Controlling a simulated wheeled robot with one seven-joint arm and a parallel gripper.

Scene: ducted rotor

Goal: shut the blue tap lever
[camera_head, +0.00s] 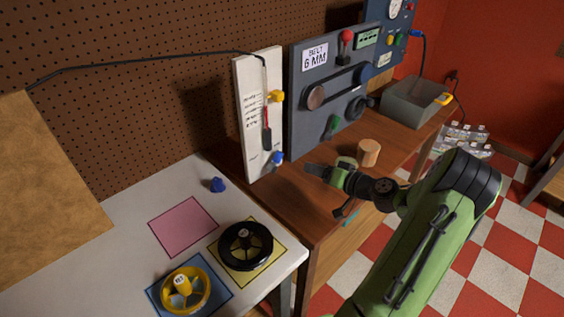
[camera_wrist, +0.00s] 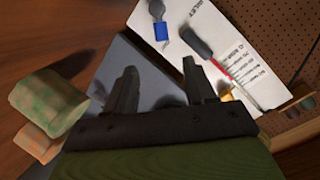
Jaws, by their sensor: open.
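The blue tap lever (camera_head: 277,158) is on the lower part of the upright white panel (camera_head: 250,125). In the wrist view the blue lever (camera_wrist: 162,31) is near the top, with a grey fitting beside it. My gripper (camera_head: 313,168) is to the right of the lever and apart from it, over the brown bench. In the wrist view my gripper (camera_wrist: 160,67) has its two dark fingers spread with nothing between them, and the lever lies beyond the fingertips. How far the lever is turned is too small to tell.
A wooden cylinder (camera_head: 368,151) and a grey bin (camera_head: 408,108) are on the bench (camera_head: 310,205). A loose blue knob (camera_head: 217,184) lies on the white table.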

